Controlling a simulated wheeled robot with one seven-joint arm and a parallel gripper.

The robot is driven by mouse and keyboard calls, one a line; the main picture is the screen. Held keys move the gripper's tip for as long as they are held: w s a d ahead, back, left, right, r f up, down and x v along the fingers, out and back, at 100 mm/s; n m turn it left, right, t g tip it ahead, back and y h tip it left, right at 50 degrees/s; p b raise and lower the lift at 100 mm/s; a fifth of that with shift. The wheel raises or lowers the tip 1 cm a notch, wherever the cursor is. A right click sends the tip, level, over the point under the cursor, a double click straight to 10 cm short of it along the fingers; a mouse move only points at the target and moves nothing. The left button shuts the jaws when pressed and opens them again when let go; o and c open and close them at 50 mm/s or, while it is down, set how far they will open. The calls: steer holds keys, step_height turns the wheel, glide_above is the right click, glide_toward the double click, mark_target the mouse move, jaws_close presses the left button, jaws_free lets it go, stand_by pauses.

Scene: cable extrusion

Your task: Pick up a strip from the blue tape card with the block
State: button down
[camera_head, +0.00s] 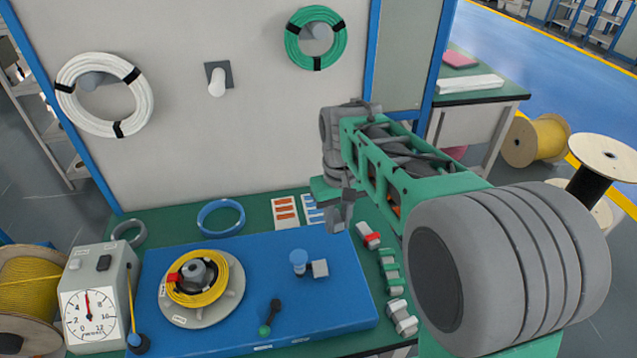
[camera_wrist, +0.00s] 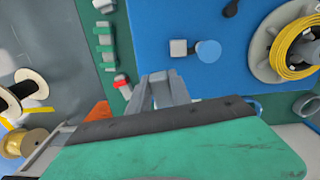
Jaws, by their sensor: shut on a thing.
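The blue tape card (camera_head: 311,210), white with blue strips, lies on the green bench top behind the blue board. My gripper partly covers its right side in the head view. My gripper (camera_head: 338,222) points down at the card's right edge; whether it touches the card cannot be told. Its fingers also show in the wrist view (camera_wrist: 164,88), close together. They are shut on what looks like a small grey block, mostly hidden between them. No strip is clearly visible on the block.
An orange tape card (camera_head: 285,212) lies left of the blue one. Clamps with red (camera_head: 368,235), green (camera_head: 390,270) and white (camera_head: 403,318) parts line the right side. The blue board (camera_head: 250,318) carries a yellow coil (camera_head: 200,291), a blue-topped post (camera_head: 299,258) and a lever (camera_head: 272,310).

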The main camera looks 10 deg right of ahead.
steer(key=w+f+n, duration=0.3)
steer(key=w+n, duration=0.4)
steer(key=w, duration=0.3)
steer(key=n+p, duration=0.1)
steer(key=n, duration=0.8)
glide_above(322, 219)
step_height(322, 219, down, 8)
steer(key=shift+f+b, duration=1.6)
steer(key=shift+f, duration=1.7)
steer(key=shift+f+b, duration=0.4)
steer(key=shift+f, duration=0.35)
steer(key=shift+r, duration=0.15)
step_height(322, 219, up, 8)
steer(key=p, duration=0.4)
